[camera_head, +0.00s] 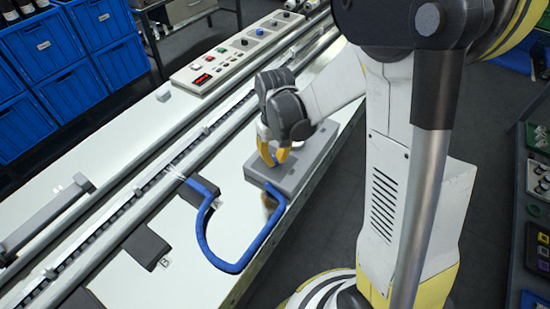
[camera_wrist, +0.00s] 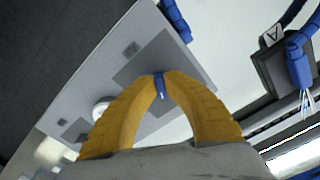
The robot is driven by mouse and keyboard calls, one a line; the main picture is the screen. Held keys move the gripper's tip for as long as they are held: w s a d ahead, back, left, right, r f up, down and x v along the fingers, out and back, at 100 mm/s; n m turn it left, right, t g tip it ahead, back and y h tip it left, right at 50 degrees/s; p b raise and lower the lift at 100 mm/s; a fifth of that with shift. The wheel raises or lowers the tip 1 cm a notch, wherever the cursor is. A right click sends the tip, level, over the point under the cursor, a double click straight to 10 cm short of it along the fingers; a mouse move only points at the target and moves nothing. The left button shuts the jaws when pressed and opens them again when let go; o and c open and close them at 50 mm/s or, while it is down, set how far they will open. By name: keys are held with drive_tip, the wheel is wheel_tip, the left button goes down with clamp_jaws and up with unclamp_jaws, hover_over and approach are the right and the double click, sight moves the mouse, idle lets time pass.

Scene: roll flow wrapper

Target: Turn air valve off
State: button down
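The air valve unit is a flat grey box (camera_head: 292,178) on the front edge of the machine's bench. It also shows beneath my fingers in the wrist view (camera_wrist: 122,48). A small blue valve handle (camera_wrist: 160,86) stands on the box between my yellow fingertips. My gripper (camera_head: 273,158) points down over the left part of the box; it also shows in the wrist view (camera_wrist: 160,76). The fingertips are close together, with the handle filling the narrow gap. The handle is hidden in the head view, and its setting cannot be told.
A blue hose (camera_head: 235,266) loops from the box across the bench to a dark block. A control panel (camera_head: 238,50) with knobs and a red display lies behind the rails. Blue bins (camera_head: 42,45) stand at the left. A white round gauge (camera_wrist: 101,108) sits near the fingers.

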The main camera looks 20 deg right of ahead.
drive_tip(key=shift+n, duration=0.4)
drive_tip(key=n, duration=0.4)
drive_tip(key=shift+d+n, duration=0.1)
drive_tip(key=shift+n, duration=0.3)
drive_tip(key=n, duration=0.6)
drive_tip(key=shift+w+d+b, duration=0.1)
drive_tip(key=shift+w+b, duration=0.05)
drive_tip(key=shift+b, duration=0.15)
drive_tip(key=shift+n, duration=0.3)
drive_tip(key=c, duration=1.5)
unclamp_jaws()
wheel_tip(320, 180, up, 12)
drive_tip(key=shift+r, duration=0.1)
